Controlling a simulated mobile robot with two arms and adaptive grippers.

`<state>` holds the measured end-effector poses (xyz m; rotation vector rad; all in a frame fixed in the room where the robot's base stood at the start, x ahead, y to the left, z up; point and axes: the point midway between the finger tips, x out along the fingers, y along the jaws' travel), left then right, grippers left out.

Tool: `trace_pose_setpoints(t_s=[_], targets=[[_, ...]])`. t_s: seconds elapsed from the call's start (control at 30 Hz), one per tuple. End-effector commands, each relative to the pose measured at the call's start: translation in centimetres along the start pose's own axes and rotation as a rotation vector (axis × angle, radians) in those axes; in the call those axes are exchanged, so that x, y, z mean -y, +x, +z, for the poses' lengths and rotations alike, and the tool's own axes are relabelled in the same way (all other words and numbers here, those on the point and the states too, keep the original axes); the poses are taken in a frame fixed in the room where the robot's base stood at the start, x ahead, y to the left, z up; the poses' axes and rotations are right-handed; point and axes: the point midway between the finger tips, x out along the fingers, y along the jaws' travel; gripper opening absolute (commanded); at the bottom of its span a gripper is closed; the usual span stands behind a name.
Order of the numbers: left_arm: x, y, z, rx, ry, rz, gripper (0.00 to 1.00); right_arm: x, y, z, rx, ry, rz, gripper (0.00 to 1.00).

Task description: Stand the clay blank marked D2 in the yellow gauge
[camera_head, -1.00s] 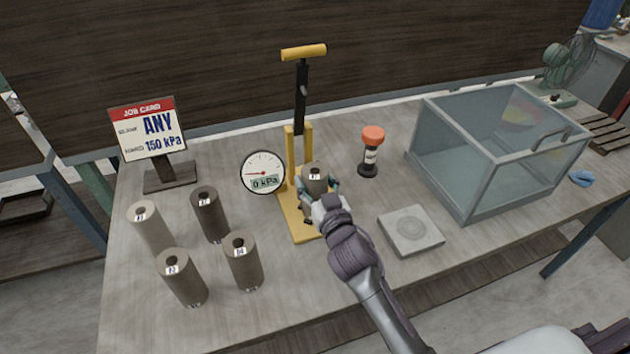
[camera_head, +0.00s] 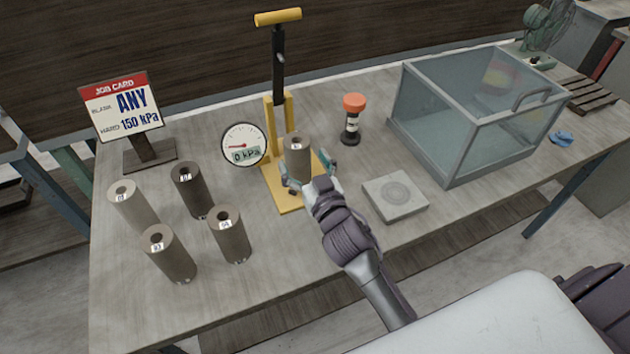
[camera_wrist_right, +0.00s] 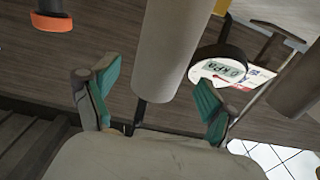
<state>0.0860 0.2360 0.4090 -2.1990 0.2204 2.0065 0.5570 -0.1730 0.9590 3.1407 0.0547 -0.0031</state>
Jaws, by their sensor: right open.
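The yellow gauge (camera_head: 290,208) stands mid-table with its lever up, and its round dial (camera_head: 242,146) reads 0 kPa. A grey-brown clay blank (camera_head: 297,160) stands upright on the gauge's base; its small label is too small to read. My right gripper (camera_head: 309,175) is open at the front of this blank, its teal fingertips spread on either side. In the right wrist view, the blank (camera_wrist_right: 172,50) rises between the two open fingers (camera_wrist_right: 155,97), with a gap on each side. My left gripper is out of view.
Several other blanks (camera_head: 232,238) stand at the left front. A job card (camera_head: 122,106) reads ANY, 150 kPa. An orange-topped bottle (camera_head: 352,118), a square grey plate (camera_head: 395,197) and a glass case (camera_head: 470,115) stand to the right.

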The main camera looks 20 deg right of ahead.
Motion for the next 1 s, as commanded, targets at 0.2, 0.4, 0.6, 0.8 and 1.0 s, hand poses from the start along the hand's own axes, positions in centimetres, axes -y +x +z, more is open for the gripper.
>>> trace_pose_setpoints(t_s=[0.2,0.4,0.6,0.8,1.0], targets=[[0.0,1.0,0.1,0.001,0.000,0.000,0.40,0.0,-4.9,0.3,0.002,0.002,0.000,0.85],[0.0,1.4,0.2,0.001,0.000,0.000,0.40,0.0,-7.4,0.1,0.000,0.001,0.000,0.85],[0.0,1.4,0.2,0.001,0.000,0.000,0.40,0.0,-8.1,0.0,-0.001,0.000,0.001,0.85],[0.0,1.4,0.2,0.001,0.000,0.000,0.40,0.0,-8.1,0.0,-0.001,0.000,0.000,0.85],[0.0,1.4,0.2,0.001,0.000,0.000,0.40,0.0,-8.1,0.0,-0.001,0.000,0.000,0.85]])
